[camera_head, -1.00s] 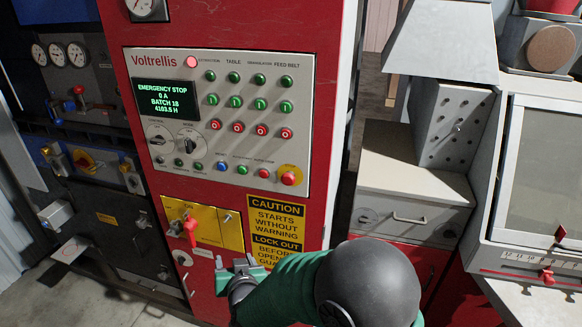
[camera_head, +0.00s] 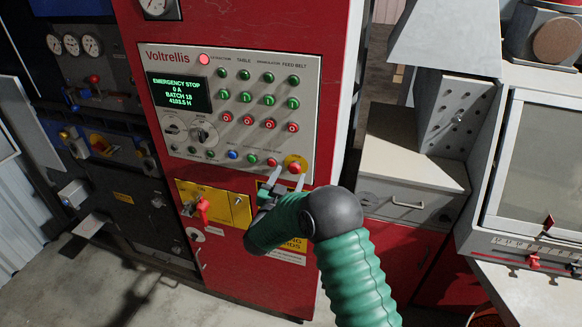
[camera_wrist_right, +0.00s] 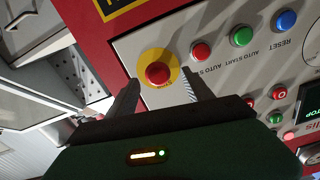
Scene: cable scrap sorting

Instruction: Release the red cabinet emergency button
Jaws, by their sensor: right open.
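The red emergency button (camera_head: 296,167) sits on a yellow disc at the lower right corner of the pale control panel (camera_head: 218,64) on the red cabinet (camera_head: 336,40). The cabinet display (camera_head: 180,92) reads EMERGENCY STOP. My right gripper (camera_head: 287,180) is just below the button in the head view, fingers pointing up to the panel. In the right wrist view the red button (camera_wrist_right: 158,73) lies beyond and between the two open fingers (camera_wrist_right: 160,90), with nothing held. I cannot tell whether the fingers touch the panel. My left gripper is not in view.
Small red, green and blue buttons (camera_head: 232,155) sit left of the emergency button. A yellow plate with a red rotary handle (camera_head: 203,208) is lower left. A grey cabinet (camera_head: 405,200) stands to the right, with a gap between.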

